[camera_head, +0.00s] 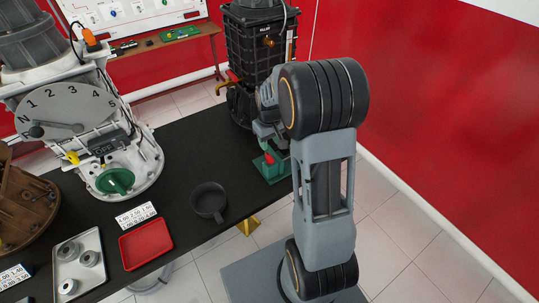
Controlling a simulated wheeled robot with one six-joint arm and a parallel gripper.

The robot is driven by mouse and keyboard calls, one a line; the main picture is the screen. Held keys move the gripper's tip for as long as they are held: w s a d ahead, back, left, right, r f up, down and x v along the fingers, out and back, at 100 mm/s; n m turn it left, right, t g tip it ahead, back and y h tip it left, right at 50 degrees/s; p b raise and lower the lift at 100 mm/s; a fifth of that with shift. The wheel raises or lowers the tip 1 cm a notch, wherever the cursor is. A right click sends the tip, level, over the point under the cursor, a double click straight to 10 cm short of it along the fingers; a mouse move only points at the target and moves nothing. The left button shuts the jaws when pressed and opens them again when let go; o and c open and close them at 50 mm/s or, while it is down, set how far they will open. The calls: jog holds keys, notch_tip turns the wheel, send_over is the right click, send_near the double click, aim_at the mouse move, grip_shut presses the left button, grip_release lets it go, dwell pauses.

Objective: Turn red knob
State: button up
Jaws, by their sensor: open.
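A small red knob (268,160) stands on a green base (271,174) near the right edge of the black table. My gripper (274,145) is open, just above and beside the red knob, pointing down. My arm comes from the lower right and hides part of the gripper and the right side of the green base. I cannot tell whether the fingers touch the knob.
A black pan (208,201), a red tray (146,243) and a metal tray (79,264) with several round parts lie on the table (185,150). A grey engine trainer (75,115) with a green knob (115,181) stands left. A black engine (256,60) stands behind my gripper.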

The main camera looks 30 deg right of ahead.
aim_at(269, 156)
notch_tip(269, 156, down, 8)
jog(key=shift+f+p, duration=0.1)
jog(key=shift+p, duration=0.3)
jog(key=shift+c, duration=0.4)
grip_shut()
